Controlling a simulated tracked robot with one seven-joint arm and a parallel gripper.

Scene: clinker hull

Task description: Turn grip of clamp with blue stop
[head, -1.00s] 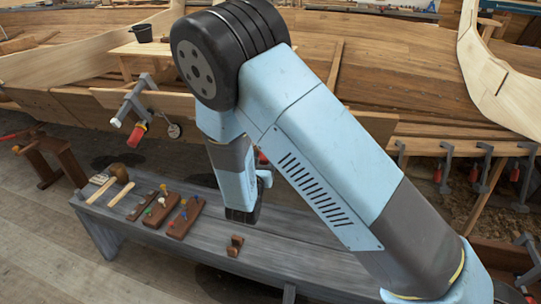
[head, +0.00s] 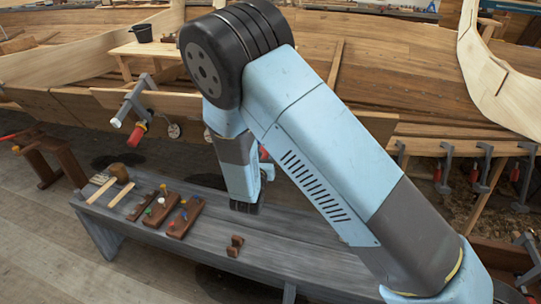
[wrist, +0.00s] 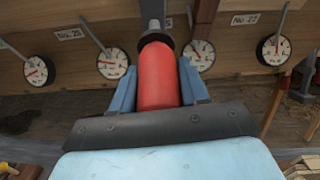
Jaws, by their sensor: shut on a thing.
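My gripper (wrist: 158,78) is shut on a red cylindrical grip (wrist: 158,72) in the wrist view, with a blue-grey finger on either side. The grip points up the picture to a dark collar and a grey screw (wrist: 152,12), the lower part of a clamp. The rest of this clamp is out of the wrist view. In the head view my arm covers most of it; only a bit of red (head: 263,154) shows beside my wrist. I see no blue stop in either view, so I cannot tell which clamp this is.
Another clamp (head: 135,100) with a red grip hangs on the planking at left. Several dials (wrist: 113,63) line the plank by the held grip. A grey bench (head: 285,252) below bears tools and wooden blocks. More clamps (head: 443,168) hang at right.

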